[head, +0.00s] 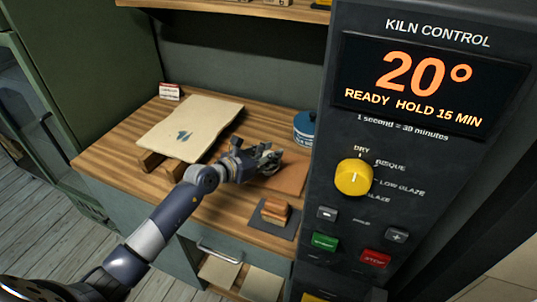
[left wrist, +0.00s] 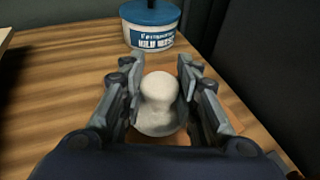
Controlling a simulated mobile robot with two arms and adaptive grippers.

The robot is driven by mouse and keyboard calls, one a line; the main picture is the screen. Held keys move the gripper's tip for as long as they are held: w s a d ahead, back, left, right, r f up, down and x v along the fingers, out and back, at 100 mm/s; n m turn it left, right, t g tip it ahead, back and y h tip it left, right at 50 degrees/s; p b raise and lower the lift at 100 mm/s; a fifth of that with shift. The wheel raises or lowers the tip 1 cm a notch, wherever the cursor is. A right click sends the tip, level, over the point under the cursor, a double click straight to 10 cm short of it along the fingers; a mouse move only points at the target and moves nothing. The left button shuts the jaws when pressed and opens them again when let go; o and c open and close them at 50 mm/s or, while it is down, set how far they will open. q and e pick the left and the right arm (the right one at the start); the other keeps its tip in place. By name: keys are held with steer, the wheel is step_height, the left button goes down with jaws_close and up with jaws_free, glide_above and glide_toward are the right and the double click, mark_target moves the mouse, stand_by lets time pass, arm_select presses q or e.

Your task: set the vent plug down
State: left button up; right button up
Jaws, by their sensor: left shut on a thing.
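The vent plug (left wrist: 159,92) is a pale, rounded knob on a wider base, seen in the left wrist view between the fingers of my left gripper (left wrist: 158,88). The fingers are shut on it from both sides. In the head view my left gripper (head: 266,160) is over a flat terracotta-coloured mat (head: 292,179) on the wooden counter (head: 245,208), and the plug is mostly hidden by the fingers. I cannot tell whether the plug touches the mat. My right gripper is not in view.
A blue-lidded kiln wash tub (head: 304,128) stands just beyond the gripper. A pale board (head: 190,126) rests on wooden supports to the left. A small brown stack (head: 274,211) sits on a dark mat in front. The kiln control panel (head: 420,150) rises at the right.

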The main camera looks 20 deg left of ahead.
arm_select(q)
steer(key=o, duration=1.2)
steer(key=shift+f, duration=0.1)
steer(key=shift+c, duration=0.2)
steer(key=shift+r, duration=0.2)
steer(key=b+v, duration=0.1)
steer(key=v, duration=1.1)
steer(key=shift+d, duration=0.1)
